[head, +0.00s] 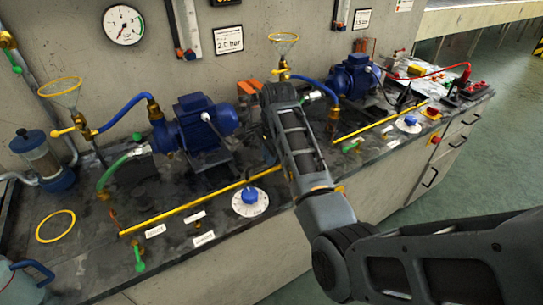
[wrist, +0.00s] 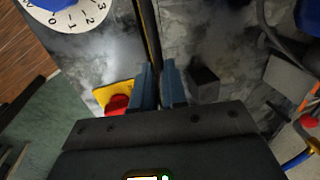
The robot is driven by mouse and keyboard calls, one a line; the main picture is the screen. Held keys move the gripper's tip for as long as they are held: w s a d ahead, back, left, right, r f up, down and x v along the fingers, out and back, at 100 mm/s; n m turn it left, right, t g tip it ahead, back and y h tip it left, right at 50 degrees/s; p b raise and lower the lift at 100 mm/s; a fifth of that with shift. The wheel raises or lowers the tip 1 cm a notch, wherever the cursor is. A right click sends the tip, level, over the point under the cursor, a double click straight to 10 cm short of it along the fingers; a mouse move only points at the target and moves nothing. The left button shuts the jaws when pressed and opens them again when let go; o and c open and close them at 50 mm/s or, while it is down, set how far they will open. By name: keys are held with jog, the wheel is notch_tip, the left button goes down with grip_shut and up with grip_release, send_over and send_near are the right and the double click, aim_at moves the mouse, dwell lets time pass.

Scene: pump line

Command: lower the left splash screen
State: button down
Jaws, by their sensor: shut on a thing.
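The left splash screen shows as a long thin yellow-edged bar (head: 190,203) in front of the left blue pump in the head view. Its right end passes behind my arm. In the wrist view a thin dark and yellow edge of the screen (wrist: 151,35) runs from the top down between my fingers. My gripper (wrist: 159,72) is shut on this edge, with a blue-grey finger on each side. In the head view my arm hides the gripper. I cannot judge the screen's height above the bench.
A white dial with a blue knob (head: 250,197) stands in front of the screen; it also shows in the wrist view (wrist: 50,8). A red button on a yellow base (wrist: 117,103) is close to my fingers. The left pump (head: 203,123) stands behind the screen.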

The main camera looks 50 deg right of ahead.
jog(key=c, duration=1.2)
grip_release()
jog(key=shift+f, duration=0.2)
jog(key=shift+o, duration=0.2)
jog(key=v, duration=0.7)
jog(key=shift+r, duration=0.45)
jog(key=shift+f, duration=0.1)
